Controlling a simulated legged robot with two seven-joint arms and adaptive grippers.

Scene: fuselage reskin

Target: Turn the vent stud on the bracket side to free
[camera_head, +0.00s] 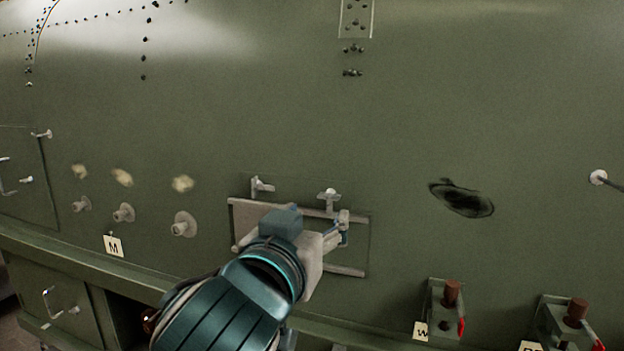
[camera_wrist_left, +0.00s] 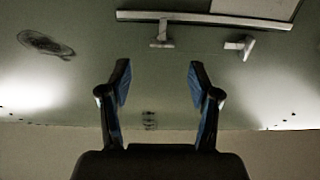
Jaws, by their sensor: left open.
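A framed rectangular vent panel (camera_head: 242,215) is set in the green fuselage skin. Two pale T-shaped studs stand along its upper edge in the head view: a left stud (camera_head: 262,187) and a right stud (camera_head: 328,198). The picture does not settle which one is the bracket side. My left gripper (camera_head: 341,228) is in front of the panel, just below the right stud, and covers part of the panel. In the left wrist view, which looks upside down, my gripper (camera_wrist_left: 160,78) is open and empty. The right stud (camera_wrist_left: 162,35) lies beyond the fingertips, apart from them; the left stud (camera_wrist_left: 240,46) is off to the right.
Several round knobs (camera_head: 124,213) are left of the panel, above an M label (camera_head: 113,246). A dark scorched patch (camera_head: 462,198) is at right. Brown-capped fixtures (camera_head: 451,292) stand on the lower right ledge. A pale-headed pin (camera_head: 599,177) sticks out at far right.

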